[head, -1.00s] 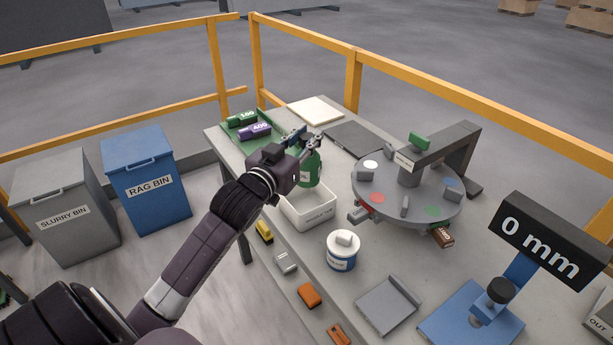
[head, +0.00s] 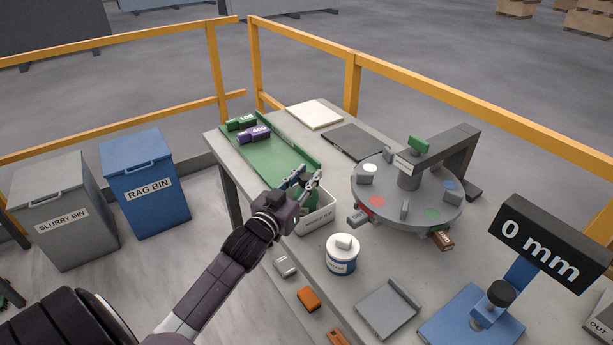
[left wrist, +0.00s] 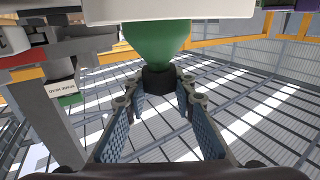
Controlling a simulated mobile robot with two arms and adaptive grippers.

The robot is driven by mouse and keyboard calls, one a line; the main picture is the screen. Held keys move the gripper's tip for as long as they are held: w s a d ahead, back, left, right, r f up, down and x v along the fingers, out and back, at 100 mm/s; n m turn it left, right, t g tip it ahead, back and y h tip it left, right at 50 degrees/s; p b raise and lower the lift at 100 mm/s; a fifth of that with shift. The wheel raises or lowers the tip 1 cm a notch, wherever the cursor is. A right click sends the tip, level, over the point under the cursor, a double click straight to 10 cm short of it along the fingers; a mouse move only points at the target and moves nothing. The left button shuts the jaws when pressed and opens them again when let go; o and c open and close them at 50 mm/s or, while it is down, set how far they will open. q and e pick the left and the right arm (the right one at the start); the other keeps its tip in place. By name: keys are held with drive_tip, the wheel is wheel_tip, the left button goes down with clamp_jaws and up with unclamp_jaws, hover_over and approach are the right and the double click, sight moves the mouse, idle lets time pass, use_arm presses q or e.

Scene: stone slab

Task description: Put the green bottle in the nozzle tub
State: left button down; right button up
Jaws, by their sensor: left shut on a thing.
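The green bottle (head: 309,196) shows partly behind my left gripper (head: 307,179) in the head view. In the left wrist view the bottle's green body (left wrist: 158,42) and its black neck (left wrist: 158,79) show, with the neck between the fingers. My left gripper (left wrist: 155,105) is shut on the bottle. The white nozzle tub (head: 318,221) is just below; its wall (left wrist: 170,9) covers the bottle's far end in the left wrist view. The bottle's lower part appears inside the tub; whether it touches the floor is hidden. My right gripper is not in view.
Small blocks line the table's near edge.

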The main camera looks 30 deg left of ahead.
use_arm(q)
drive_tip(key=shift+f, duration=0.1)
drive_tip(key=c, duration=1.6)
unclamp_jaws()
drive_tip(key=shift+s, duration=0.25)
drive_tip(key=shift+s+d+b, duration=0.2)
drive_tip(key=shift+s+b, duration=0.1)
drive_tip(key=shift+s, duration=1.6)
drive_tip(key=shift+s+d+b, duration=0.2)
drive_tip(key=shift+s+b, duration=0.1)
drive_tip(key=shift+s, duration=1.65)
drive_tip(key=shift+s+d+b, duration=0.2)
drive_tip(key=shift+s+b, duration=0.1)
drive_tip(key=shift+s, duration=1.6)
